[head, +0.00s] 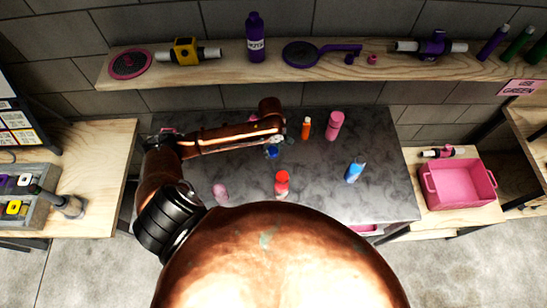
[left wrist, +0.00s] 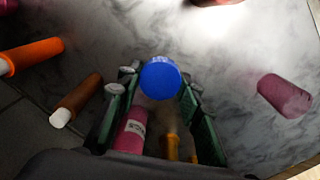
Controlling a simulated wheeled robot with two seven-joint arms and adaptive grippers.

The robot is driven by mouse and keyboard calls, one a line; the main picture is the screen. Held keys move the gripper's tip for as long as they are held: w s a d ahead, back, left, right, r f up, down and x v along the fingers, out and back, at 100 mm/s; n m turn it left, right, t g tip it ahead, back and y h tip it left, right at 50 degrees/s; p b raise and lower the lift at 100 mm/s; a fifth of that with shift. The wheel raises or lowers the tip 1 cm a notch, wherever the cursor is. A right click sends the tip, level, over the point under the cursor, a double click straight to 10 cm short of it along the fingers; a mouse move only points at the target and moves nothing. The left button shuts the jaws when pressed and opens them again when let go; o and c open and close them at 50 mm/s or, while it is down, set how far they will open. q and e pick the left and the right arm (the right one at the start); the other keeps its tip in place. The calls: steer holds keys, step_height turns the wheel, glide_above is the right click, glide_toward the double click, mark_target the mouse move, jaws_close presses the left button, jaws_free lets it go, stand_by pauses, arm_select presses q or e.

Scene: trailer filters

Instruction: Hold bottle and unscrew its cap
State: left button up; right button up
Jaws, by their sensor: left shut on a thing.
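A round blue cap (left wrist: 160,78) shows between the green-padded fingers of my left gripper (left wrist: 158,100) in the left wrist view. In the head view the same blue thing (head: 271,153) is just below the end of my left arm, over the dark marbled table (head: 310,155). My left gripper (head: 273,137) is shut on this blue-capped bottle. The bottle's body below the cap is mostly hidden, so I cannot tell its colour or whether it touches the table. My right gripper is in neither view.
On the table stand an orange bottle (head: 306,128), a pink bottle (head: 334,125), a red bottle (head: 282,184), a blue-and-white bottle (head: 355,172) and a pink item (head: 220,191). A wooden shelf (head: 340,72) runs behind. A pink crate (head: 458,200) is at the right.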

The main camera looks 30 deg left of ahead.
arm_select(q)
steer(key=s+a+f+n+p, duration=0.2)
steer(key=s+a+f+n, duration=0.1)
steer(key=a, duration=0.1)
glide_above(261, 168)
step_height(261, 168, down, 6)
steer(key=shift+r, duration=0.2)
steer(key=shift+f, duration=2.15)
steer(key=shift+f, duration=0.1)
steer(key=o, duration=1.3)
step_height(261, 168, up, 12)
steer(key=shift+s+r, duration=0.1)
steer(key=shift+r, duration=0.05)
